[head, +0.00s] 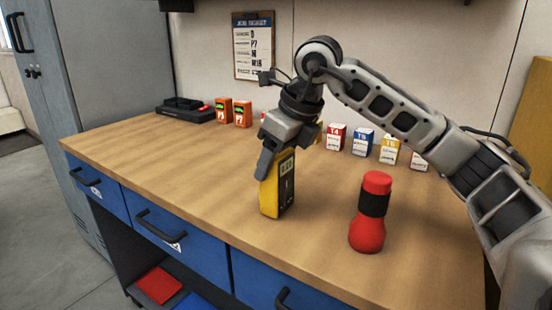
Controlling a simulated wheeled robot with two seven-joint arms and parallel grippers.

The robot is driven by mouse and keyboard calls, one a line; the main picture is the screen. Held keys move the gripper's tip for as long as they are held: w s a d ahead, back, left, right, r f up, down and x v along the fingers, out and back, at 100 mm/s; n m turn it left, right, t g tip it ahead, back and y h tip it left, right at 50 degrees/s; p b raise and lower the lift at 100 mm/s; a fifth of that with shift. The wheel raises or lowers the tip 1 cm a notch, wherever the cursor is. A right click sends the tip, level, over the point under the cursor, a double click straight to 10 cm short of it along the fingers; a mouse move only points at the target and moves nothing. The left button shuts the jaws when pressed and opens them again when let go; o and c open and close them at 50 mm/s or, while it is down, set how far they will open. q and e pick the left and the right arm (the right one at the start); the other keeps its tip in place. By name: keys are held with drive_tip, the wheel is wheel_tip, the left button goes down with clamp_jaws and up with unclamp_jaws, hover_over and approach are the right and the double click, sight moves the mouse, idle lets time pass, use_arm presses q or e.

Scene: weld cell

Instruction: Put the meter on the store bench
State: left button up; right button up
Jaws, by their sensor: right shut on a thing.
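The meter (270,195) is yellow and black with a small display near its top. It is upright at the middle of the wooden bench (190,160), and its base appears at or very near the bench top. My right gripper (272,160) is shut on the upper part of the meter from above, with one finger across its left side. The other finger is partly hidden. My left gripper is not in view.
A red flashlight-like object (368,225) with a black band stands to the right of the meter. Several small labelled boxes (362,141) line the back. Orange-red boxes (242,113) and a black case (186,108) stand at back left. The bench's left part is clear.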

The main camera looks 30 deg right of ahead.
drive_tip(key=o, duration=1.2)
use_arm(q)
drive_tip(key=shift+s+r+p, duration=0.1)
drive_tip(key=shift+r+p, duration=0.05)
drive_tip(key=shift+p, duration=0.65)
use_arm(e)
drive_tip(key=shift+v, duration=6.1)
drive_tip(key=shift+a, duration=0.1)
